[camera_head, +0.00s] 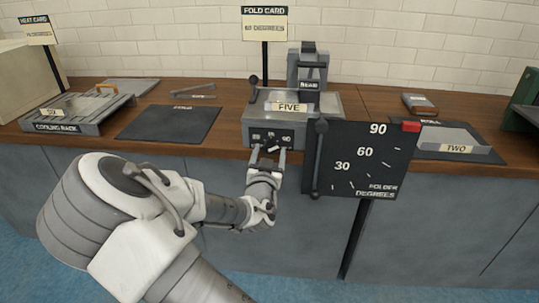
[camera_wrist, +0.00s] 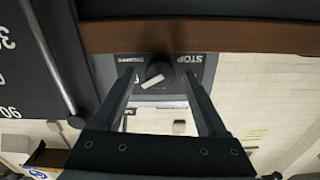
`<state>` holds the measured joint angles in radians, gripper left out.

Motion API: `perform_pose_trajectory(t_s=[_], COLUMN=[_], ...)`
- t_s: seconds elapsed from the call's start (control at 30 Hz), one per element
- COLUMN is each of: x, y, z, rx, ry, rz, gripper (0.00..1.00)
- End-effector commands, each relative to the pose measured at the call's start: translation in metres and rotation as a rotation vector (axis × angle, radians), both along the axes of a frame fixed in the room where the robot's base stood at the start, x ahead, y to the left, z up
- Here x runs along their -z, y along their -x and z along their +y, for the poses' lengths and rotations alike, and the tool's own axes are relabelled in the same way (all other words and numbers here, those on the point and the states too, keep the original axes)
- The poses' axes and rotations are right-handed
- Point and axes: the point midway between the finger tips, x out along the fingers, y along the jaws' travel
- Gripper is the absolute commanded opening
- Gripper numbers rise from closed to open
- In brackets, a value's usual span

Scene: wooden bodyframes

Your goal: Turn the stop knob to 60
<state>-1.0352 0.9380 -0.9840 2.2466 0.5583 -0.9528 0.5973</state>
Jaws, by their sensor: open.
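The stop knob (camera_wrist: 158,75) is a dark round knob with a white pointer bar, on the front panel of the folder machine (camera_head: 290,103) marked FIVE. The wrist view is upside down, with the word STOP beside the knob; its pointer slants toward the picture's lower left. I cannot read which number it points at. In the head view the front panel (camera_head: 271,136) has small, unclear markings. My gripper (camera_head: 268,154) is in front of this panel. In the wrist view its open fingers (camera_wrist: 158,82) are on either side of the knob, and contact cannot be told.
A large dark dial board (camera_head: 345,180) marked 30, 60, 90 and FOLDER DEGREES stands close right of my gripper. A FOLD CARD sign (camera_head: 264,24) stands behind; its number is unclear. A dark mat (camera_head: 170,122) lies left, and a cooling rack (camera_head: 75,113) farther left.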

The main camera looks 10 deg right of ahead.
Motion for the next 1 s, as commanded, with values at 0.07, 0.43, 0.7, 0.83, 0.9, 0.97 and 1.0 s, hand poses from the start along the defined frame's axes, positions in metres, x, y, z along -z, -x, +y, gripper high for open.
perform_pose_trajectory(t_s=[0.07, 0.43, 0.7, 0.83, 0.9, 0.97, 1.0], x=[-0.0002, -0.0004, -0.0003, -0.0003, -0.0003, -0.0004, -0.0005], y=[-0.0035, -0.0043, -0.0041, -0.0041, -0.0040, -0.0040, -0.0040], z=[-0.0014, -0.0014, -0.0014, -0.0014, -0.0013, -0.0013, -0.0013], rx=[0.000, 0.000, 0.000, 0.000, 0.000, 0.000, 0.000], ry=[0.000, 0.000, 0.000, 0.000, 0.001, 0.006, 0.011], rz=[-0.001, -0.001, 0.000, 0.000, 0.000, 0.002, 0.004], gripper=[0.75, 0.57, 0.09, 0.00, 0.00, 0.00, 0.00])
